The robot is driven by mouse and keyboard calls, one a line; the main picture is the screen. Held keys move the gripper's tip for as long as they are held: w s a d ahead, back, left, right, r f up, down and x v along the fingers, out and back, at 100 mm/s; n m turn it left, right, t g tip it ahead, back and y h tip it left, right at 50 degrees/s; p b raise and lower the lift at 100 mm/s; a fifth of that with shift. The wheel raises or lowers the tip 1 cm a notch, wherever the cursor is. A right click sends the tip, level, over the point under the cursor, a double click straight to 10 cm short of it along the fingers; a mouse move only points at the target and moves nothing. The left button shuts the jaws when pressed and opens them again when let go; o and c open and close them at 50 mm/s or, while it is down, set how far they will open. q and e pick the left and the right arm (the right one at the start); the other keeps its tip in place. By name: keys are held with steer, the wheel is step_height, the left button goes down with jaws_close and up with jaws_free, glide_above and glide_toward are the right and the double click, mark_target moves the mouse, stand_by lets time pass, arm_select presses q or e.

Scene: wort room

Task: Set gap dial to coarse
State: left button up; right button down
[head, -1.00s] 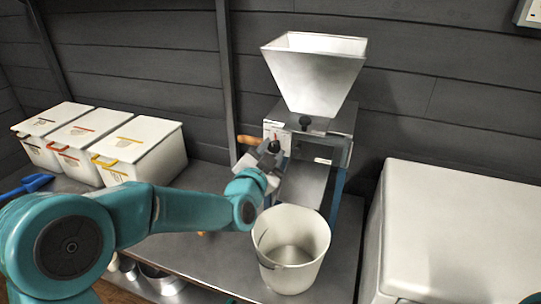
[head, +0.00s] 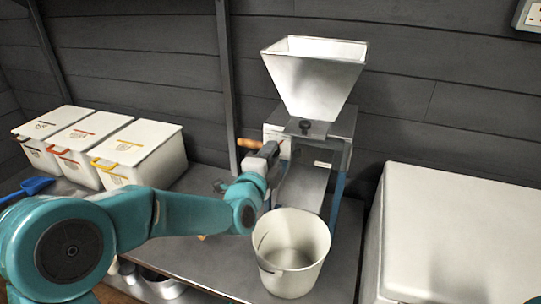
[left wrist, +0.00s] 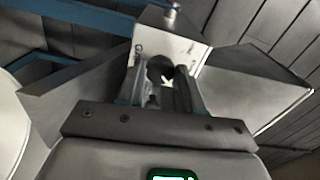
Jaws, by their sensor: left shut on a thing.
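The grain mill (head: 330,150) stands on the steel bench with its flared hopper on top. My left gripper (head: 274,148) is at the left side of the mill's body, just below the hopper. In the left wrist view the two fingers (left wrist: 162,78) are closed on a dark round dial (left wrist: 160,66) on the mill's pale side plate (left wrist: 182,47). A white pointer-like mark shows between the fingers. The dial's scale and its setting cannot be read. In the head view the gripper hides the dial. My right gripper is not in view.
A wooden-handled crank (head: 249,143) sticks out beside the gripper. A white bucket (head: 291,250) stands below the mill's chute (head: 303,188). Three lidded white bins (head: 137,152) stand at the left. A large white chest (head: 455,235) is at the right.

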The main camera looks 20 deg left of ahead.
arm_select(q)
steer(key=shift+m, duration=0.5)
stand_by(0.3)
steer(key=o, duration=1)
steer(key=s, duration=1.6)
steer(key=shift+s+a, duration=0.2)
steer(key=shift+a, duration=0.05)
